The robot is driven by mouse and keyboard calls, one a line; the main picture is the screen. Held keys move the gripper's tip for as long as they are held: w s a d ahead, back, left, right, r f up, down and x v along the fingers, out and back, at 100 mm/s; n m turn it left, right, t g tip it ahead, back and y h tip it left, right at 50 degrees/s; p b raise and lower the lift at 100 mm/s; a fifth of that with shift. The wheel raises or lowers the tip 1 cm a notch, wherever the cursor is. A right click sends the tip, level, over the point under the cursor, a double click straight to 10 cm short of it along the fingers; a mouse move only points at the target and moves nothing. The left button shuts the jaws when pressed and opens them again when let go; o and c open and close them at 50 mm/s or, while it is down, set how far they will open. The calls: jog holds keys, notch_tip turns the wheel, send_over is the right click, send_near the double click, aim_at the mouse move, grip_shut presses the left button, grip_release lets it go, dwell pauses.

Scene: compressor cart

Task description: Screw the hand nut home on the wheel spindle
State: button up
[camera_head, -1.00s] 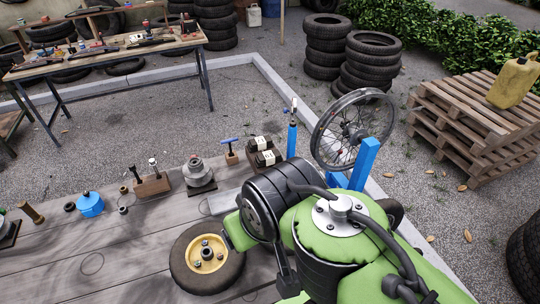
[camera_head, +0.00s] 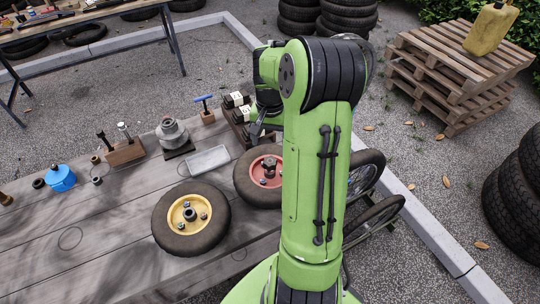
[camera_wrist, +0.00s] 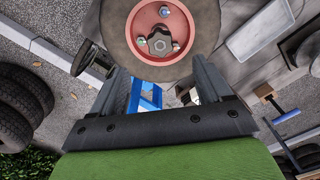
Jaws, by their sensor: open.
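A black tyre wheel with a red hub (camera_head: 251,186) lies flat on the bench; its red hub also shows at the top of the wrist view (camera_wrist: 142,22). A dark, lobed hand nut (camera_head: 269,163) sits at the hub's centre, where the spindle is hidden beneath it. The nut shows clearly in the wrist view (camera_wrist: 160,43), with shiny bolts around it. How far down it sits I cannot tell. My gripper (camera_wrist: 160,75) is open and empty, its fingers wide apart. The nut appears beyond the fingertips, not between them. My arm covers part of the wheel's right side in the head view.
A yellow-hubbed wheel (camera_head: 163,231) lies just left of the red one. A grey tray (camera_head: 207,160), a metal flanged part (camera_head: 172,133) and a blue pot (camera_head: 61,179) stand on the bench. Spoked wheels (camera_head: 374,218) are at the right. The bench's front left is clear.

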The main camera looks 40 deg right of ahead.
aim_at(270, 161)
notch_tip(270, 161, down, 9)
jog(key=shift+f+b, duration=0.1)
jog(key=shift+b, duration=0.8)
jog(key=c, duration=1.3)
jog(key=shift+o, duration=0.2)
jog(key=shift+m, duration=1.1)
jog(key=shift+m, duration=1.2)
